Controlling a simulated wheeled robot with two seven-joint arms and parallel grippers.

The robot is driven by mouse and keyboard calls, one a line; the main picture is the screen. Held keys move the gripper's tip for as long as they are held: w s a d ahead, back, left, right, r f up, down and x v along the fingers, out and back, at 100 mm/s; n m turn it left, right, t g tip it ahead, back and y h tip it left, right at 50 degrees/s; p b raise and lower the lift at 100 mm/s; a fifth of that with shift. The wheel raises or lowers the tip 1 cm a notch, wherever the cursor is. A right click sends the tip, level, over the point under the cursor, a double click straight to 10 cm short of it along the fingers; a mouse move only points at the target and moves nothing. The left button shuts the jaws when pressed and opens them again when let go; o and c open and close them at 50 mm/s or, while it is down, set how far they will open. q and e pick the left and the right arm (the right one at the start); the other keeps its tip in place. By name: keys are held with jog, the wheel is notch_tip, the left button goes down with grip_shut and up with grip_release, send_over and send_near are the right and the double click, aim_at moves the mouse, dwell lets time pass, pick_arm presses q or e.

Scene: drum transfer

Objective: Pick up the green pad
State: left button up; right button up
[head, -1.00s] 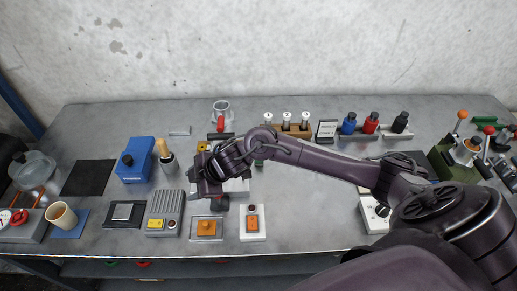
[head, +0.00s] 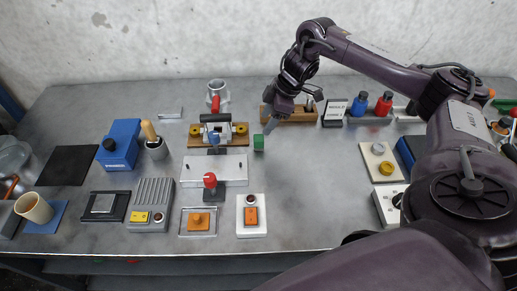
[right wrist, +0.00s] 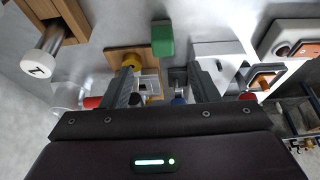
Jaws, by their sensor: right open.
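The green pad (head: 259,142) is a small green block standing on the grey table, just right of the wooden fixture. It also shows in the right wrist view (right wrist: 162,40), ahead of the fingertips and between their lines. My right gripper (head: 270,126) is above and slightly right of the pad in the head view. In the right wrist view its two fingers (right wrist: 161,76) are spread apart with nothing held between them. Whether a finger touches the pad in the head view is hard to tell. My left gripper is not in view.
A wooden fixture (head: 193,138) with a clamp and a white plate (head: 228,171) lie left of the pad. A red-knobbed stand (head: 210,182) and a white switch box (head: 251,228) are nearer. A wooden rack (head: 299,116) stands behind.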

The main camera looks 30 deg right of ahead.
jog(key=p+x, duration=0.1)
jog(key=x, duration=0.3)
jog(key=p+x, duration=0.1)
jog(key=x, duration=0.2)
jog(key=shift+s+a+f+p, duration=0.1)
jog(key=shift+s+f+p, duration=0.05)
jog(key=shift+s+p, duration=0.2)
jog(key=shift+w+f, duration=0.2)
jog(key=shift+f, duration=0.25)
jog(key=c, duration=1.1)
jog(key=shift+o, duration=0.2)
jog(key=shift+r, duration=0.15)
notch_tip(320, 180, up, 12)
jog(key=b, duration=0.2)
notch_tip(320, 180, up, 8)
jog(key=p, duration=0.3)
send_over(259, 137)
